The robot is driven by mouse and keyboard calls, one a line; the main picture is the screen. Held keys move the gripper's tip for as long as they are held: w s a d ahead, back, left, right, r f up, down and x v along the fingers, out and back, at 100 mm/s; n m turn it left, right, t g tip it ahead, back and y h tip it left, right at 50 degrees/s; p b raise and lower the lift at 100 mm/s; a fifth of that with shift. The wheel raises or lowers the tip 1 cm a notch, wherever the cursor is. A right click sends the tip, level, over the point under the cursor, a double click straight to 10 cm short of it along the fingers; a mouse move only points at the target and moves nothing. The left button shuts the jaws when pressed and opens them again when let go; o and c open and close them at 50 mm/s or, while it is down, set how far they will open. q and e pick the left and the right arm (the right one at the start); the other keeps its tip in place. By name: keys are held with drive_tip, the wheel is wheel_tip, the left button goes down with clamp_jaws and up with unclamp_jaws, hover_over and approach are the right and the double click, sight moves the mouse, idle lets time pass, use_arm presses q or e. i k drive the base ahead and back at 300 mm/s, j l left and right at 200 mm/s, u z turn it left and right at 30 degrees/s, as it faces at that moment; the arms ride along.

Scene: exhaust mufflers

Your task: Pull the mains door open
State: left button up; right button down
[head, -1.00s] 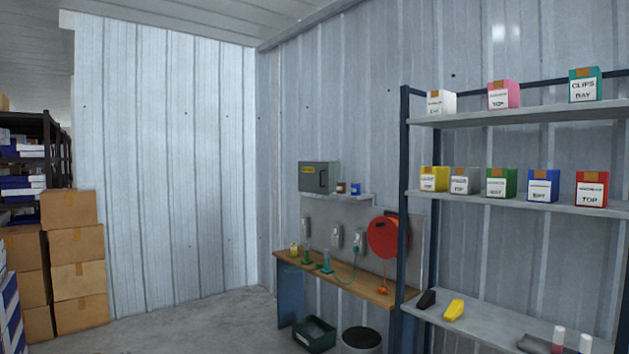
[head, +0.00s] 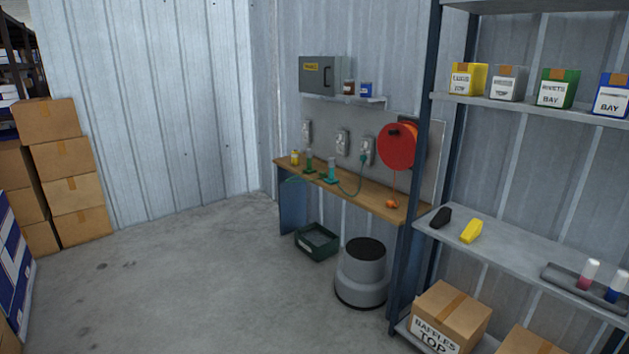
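A grey wall cabinet (head: 319,75) with a yellow label and a dark handle (head: 327,77) on its front looks like the mains box. It hangs on the corrugated wall above the left end of a wooden bench (head: 372,193). Its door looks shut. A small shelf (head: 345,99) with a brown jar and a blue jar runs just below it and to its right. Neither of my grippers shows in the head view.
A grey step stool (head: 362,275) and a dark green crate (head: 317,242) stand on the floor before the bench. A shelving unit (head: 505,243) fills the right side. Stacked cardboard boxes (head: 73,163) stand at left. The middle floor (head: 190,270) is clear.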

sight(317, 75)
drive_tip(key=i+j, duration=0.1)
drive_tip(key=i, duration=2.75)
drive_tip(key=l+z, duration=0.05)
drive_tip(key=l, duration=0.05)
